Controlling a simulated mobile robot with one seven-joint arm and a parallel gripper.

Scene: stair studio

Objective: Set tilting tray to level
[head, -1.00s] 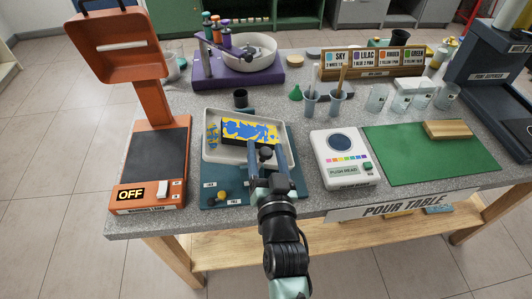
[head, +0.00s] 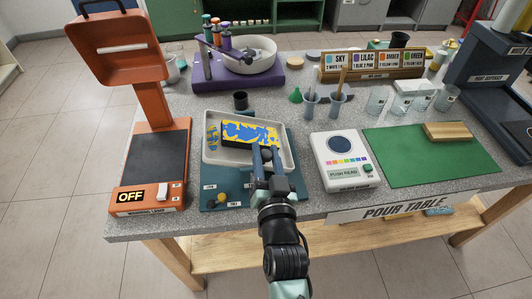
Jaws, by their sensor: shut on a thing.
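The tilting tray (head: 289,142) is a white, shallow, rounded tray on a dark teal base (head: 240,201) at the front of the table. A canvas block (head: 251,133) with yellow and blue paint lies in it, with a painted patch beside it at the left. My gripper (head: 263,160) is at the tray's front right part and is shut on it. The gripper and wrist hide the grip point and part of the front rim. The exact tilt is hard to tell.
A yellow knob (head: 219,197) and small labels sit at the base's front. An orange machine reading OFF (head: 147,197) stands at left, a white colour reader (head: 345,160) at right. A black cup (head: 240,100) stands behind the tray. A purple spinner (head: 236,75) is farther back.

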